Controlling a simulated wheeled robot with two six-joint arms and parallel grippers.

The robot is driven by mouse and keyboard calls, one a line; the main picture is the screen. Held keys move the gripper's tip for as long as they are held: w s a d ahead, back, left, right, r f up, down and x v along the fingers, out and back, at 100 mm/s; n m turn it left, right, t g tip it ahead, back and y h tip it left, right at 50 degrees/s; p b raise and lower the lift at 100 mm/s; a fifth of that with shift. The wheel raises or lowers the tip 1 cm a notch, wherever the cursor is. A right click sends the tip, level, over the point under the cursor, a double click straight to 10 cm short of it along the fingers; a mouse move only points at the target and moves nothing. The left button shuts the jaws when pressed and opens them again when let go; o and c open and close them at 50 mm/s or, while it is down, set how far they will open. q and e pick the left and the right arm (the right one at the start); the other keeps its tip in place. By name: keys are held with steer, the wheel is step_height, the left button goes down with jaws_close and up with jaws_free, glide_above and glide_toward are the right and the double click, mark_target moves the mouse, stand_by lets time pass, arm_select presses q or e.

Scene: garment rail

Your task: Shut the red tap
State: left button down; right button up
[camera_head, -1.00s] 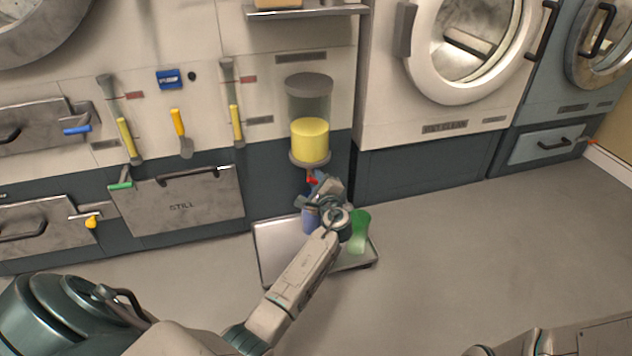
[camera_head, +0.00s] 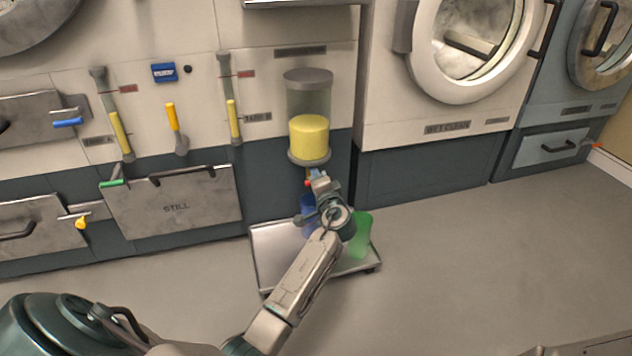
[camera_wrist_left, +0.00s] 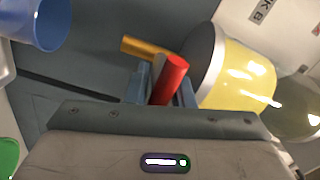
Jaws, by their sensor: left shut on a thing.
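The red tap handle (camera_wrist_left: 171,76) is a short red cylinder under the clear tank with yellow liquid (camera_head: 309,137). A brass spout (camera_wrist_left: 141,48) sticks out beside it in the left wrist view. My left gripper (camera_wrist_left: 163,92) is shut on the red handle, its blue-grey fingers on either side of it. In the head view my left gripper (camera_head: 318,181) is just below the tank, and little of the tap shows there. My right gripper is not in view.
A metal tray (camera_head: 268,254) stands on the floor below the tank. A blue cup (camera_head: 308,215) and a green container (camera_head: 361,236) are on it, partly behind my arm. The floor to the right is clear.

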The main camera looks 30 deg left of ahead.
arm_select(q)
steer(key=c, duration=2.2)
jaws_free()
steer(key=shift+f+n, duration=0.15)
steer(key=shift+n, duration=0.45)
steer(key=c, duration=2.2)
jaws_free()
steer(key=shift+b, duration=0.3)
steer(key=c, duration=2.2)
jaws_free()
steer(key=c, duration=1.3)
jaws_free()
